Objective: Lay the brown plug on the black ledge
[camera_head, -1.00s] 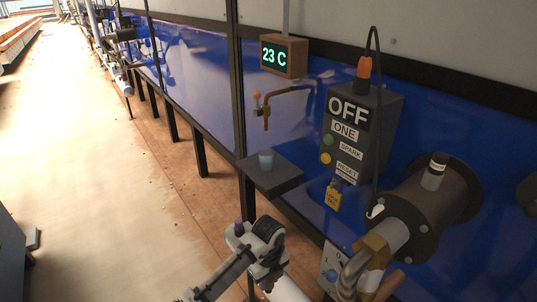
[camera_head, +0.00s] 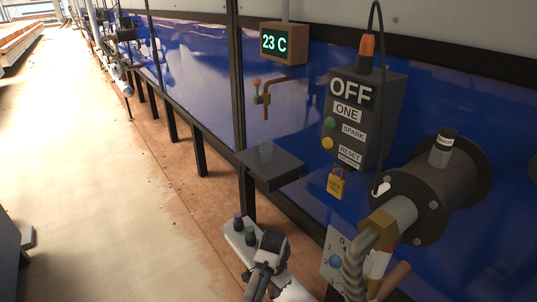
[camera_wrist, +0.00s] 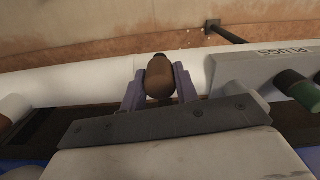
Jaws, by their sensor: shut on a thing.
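The brown plug (camera_wrist: 159,78) is pinched between the two grey-purple fingers of my gripper (camera_wrist: 159,88) in the wrist view. In the head view my gripper's end (camera_head: 268,252) is low in the middle, beside the plug holder, and the plug is hidden there. The black ledge (camera_head: 278,180) juts from the blue wall, above and behind my gripper.
The light plug holder, lettered PLUGS (camera_wrist: 245,68), bears a green plug (camera_head: 251,236) and a purple plug (camera_head: 238,221). A copper tap (camera_head: 266,100) is above the ledge. A dark control box (camera_head: 368,115) and a flanged pipe (camera_head: 440,195) stand at the right.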

